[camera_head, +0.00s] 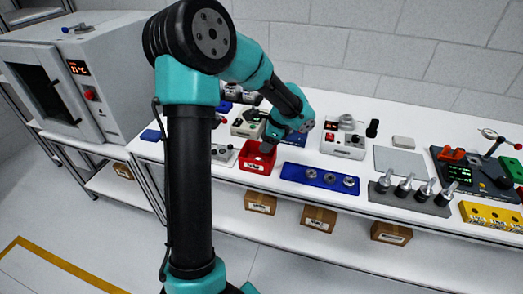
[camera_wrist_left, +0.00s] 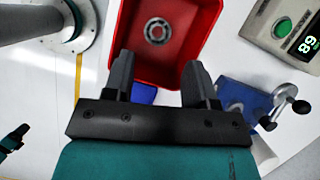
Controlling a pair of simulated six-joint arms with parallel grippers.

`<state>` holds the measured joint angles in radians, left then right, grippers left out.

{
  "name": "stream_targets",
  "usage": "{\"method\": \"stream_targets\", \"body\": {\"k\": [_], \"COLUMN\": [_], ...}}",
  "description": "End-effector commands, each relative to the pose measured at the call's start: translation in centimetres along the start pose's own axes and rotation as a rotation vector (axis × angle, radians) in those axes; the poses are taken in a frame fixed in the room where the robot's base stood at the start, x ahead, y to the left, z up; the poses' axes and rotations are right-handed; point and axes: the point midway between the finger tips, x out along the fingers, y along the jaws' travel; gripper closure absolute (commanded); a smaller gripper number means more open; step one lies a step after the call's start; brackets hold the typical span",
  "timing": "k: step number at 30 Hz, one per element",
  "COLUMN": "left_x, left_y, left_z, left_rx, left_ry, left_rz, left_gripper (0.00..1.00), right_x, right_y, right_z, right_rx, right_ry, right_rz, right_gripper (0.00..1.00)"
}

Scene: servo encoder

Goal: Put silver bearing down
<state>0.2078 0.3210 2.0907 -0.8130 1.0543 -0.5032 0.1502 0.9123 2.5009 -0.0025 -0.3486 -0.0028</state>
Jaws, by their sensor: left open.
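A silver bearing (camera_wrist_left: 158,30) lies flat on the floor of a red bin in the left wrist view. The red bin (camera_head: 251,163) stands on the white bench in the head view, and its rim also shows in the left wrist view (camera_wrist_left: 205,25). My left gripper (camera_head: 270,143) is over the bin, pointing down. In the left wrist view its two dark fingers (camera_wrist_left: 158,68) are spread apart with nothing between them, and the bearing is apart from them. The bin's inside is mostly hidden in the head view.
A blue tray (camera_head: 293,171) with several silver round parts is just right of the bin. A grey box with a green button (camera_wrist_left: 290,22) and a blue vise-like fixture (camera_wrist_left: 240,98) stand close by. A grey rack (camera_head: 410,196) holds several upright tool holders farther right.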

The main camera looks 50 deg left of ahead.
Motion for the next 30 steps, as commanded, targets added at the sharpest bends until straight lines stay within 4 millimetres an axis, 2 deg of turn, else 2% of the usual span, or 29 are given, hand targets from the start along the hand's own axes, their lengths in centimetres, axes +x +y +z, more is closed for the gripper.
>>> {"method": "stream_targets", "body": {"k": [1, 6, 12, 30], "left_x": [-1.1, -4.1, -6.1, -6.3], "left_y": [-0.1, 0.0, 0.0, 0.1], "left_z": [-0.1, -0.1, 0.0, -0.1], "left_rx": [0.000, 0.000, 0.000, 0.001], "left_ry": [0.003, 0.003, 0.001, 0.002], "left_rz": [-0.004, -0.003, 0.000, 0.002], "left_gripper": [0.48, 0.48, 0.48, 0.48], "right_x": [0.0, 0.0, 0.0, 0.0], "right_y": [0.0, 0.0, 0.0, 0.0], "right_z": [0.0, 0.0, 0.0, 0.0], "right_rx": [0.000, 0.000, 0.000, 0.000], "right_ry": [0.000, 0.000, 0.000, 0.000], "right_rz": [0.000, 0.000, 0.000, 0.000], "right_gripper": [1.00, 1.00, 1.00, 1.00]}}
